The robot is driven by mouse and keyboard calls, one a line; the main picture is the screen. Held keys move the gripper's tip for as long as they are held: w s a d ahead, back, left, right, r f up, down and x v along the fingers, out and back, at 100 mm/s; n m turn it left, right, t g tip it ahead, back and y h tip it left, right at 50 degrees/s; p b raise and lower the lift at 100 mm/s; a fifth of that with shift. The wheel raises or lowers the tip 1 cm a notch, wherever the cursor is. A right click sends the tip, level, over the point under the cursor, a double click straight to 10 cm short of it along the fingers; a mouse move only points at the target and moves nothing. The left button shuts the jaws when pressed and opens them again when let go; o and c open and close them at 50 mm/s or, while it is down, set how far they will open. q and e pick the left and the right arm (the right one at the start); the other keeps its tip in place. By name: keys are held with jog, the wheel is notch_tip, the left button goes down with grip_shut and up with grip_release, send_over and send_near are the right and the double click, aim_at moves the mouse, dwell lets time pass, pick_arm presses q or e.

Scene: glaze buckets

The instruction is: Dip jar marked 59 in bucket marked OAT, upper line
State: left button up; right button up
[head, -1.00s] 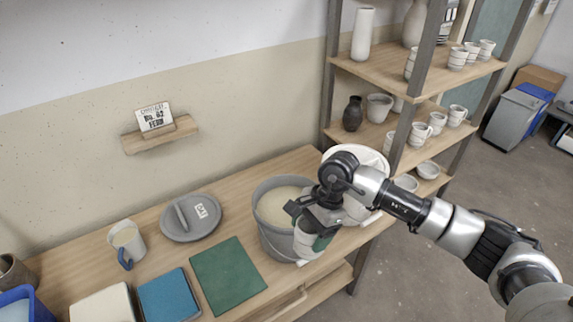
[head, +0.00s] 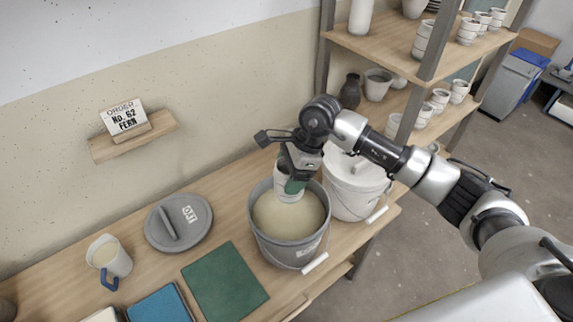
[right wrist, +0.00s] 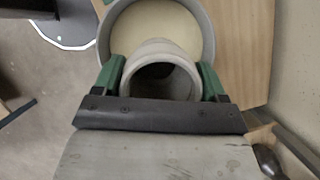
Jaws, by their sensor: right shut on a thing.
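My right gripper (head: 293,180) is shut on a pale jar (head: 286,193); its number is not readable. The jar hangs over the far part of the open grey bucket (head: 280,249), which holds cream glaze (head: 285,222). I cannot tell whether the jar's base touches the glaze. In the right wrist view the jar (right wrist: 158,52) sits between the green finger pads, its open mouth facing the camera, with the glaze (right wrist: 150,24) behind it. The bucket's front label is too small to read. No line on the jar can be made out. My left gripper is not in view.
A white lidded bucket (head: 352,198) stands close right of the grey one. A grey lid (head: 178,236) with a label lies left. A green mat (head: 225,284), a blue-handled jug (head: 109,259) and an order card (head: 124,116) reading No. 62 FERN also show. Shelves of pottery stand behind.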

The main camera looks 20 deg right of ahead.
notch_tip(320, 180, down, 3)
jog(key=shift+s+f+b, duration=0.1)
jog(key=shift+b, duration=0.9)
notch_tip(320, 180, down, 3)
jog(key=b, duration=0.3)
jog(key=shift+f, duration=0.1)
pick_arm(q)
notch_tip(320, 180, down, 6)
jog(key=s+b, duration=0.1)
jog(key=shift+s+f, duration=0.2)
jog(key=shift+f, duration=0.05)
pick_arm(e)
jog(key=shift+f, duration=0.55)
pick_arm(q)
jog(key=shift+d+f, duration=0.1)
pick_arm(e)
jog(key=shift+f, duration=0.15)
pick_arm(q)
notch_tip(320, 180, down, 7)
jog(key=b, duration=0.7)
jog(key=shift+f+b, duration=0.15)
jog(key=shift+b, duration=0.2)
pick_arm(e)
notch_tip(320, 180, down, 8)
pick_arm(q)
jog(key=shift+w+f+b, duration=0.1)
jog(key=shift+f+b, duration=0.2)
pick_arm(e)
jog(key=shift+f, duration=0.15)
